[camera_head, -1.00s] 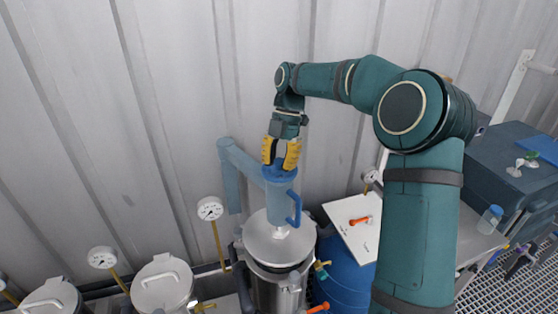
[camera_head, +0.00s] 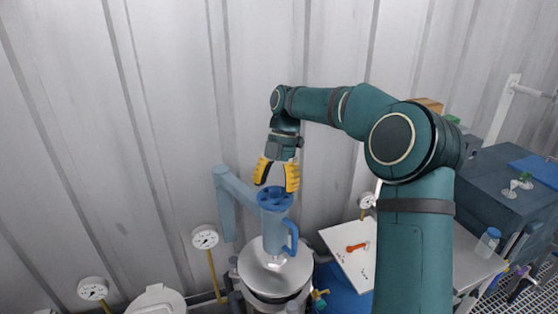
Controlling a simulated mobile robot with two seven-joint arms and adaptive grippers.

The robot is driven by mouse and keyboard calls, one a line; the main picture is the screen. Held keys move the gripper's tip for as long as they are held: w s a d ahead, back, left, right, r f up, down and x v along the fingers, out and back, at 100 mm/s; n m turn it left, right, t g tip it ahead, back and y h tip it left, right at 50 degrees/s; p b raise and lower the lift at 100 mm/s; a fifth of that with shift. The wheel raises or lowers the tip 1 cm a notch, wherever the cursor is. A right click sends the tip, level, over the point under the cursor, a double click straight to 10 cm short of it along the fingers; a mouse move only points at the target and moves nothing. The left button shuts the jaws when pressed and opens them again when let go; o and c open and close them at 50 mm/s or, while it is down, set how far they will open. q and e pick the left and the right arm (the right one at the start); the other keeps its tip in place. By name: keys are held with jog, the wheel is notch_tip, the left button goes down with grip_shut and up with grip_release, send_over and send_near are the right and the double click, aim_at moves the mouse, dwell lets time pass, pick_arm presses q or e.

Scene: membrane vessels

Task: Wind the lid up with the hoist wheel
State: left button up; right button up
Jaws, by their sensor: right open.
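The blue hoist wheel (camera_head: 275,198) sits flat on top of the light blue hoist column (camera_head: 272,232), which has a looped blue handle at its side. The round silver lid (camera_head: 262,268) hangs or rests under the column, over the steel vessel (camera_head: 262,302). I cannot tell how large any gap between lid and vessel is. My right gripper (camera_head: 275,187) points down just above the wheel. Its yellow fingers are spread apart with nothing between them, and they appear clear of the wheel. My left gripper is not in view.
A blue arm (camera_head: 235,187) ties the hoist to a wall-side post. Gauges (camera_head: 205,237) stand at left. A white board with an orange-handled tool (camera_head: 357,246) lies at right, near a blue drum (camera_head: 340,298). A dark blue case (camera_head: 500,190) and a bottle (camera_head: 488,241) are farther right.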

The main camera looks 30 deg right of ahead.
jog(key=v, duration=1)
jog(key=shift+r, duration=0.2)
jog(key=shift+d, duration=0.1)
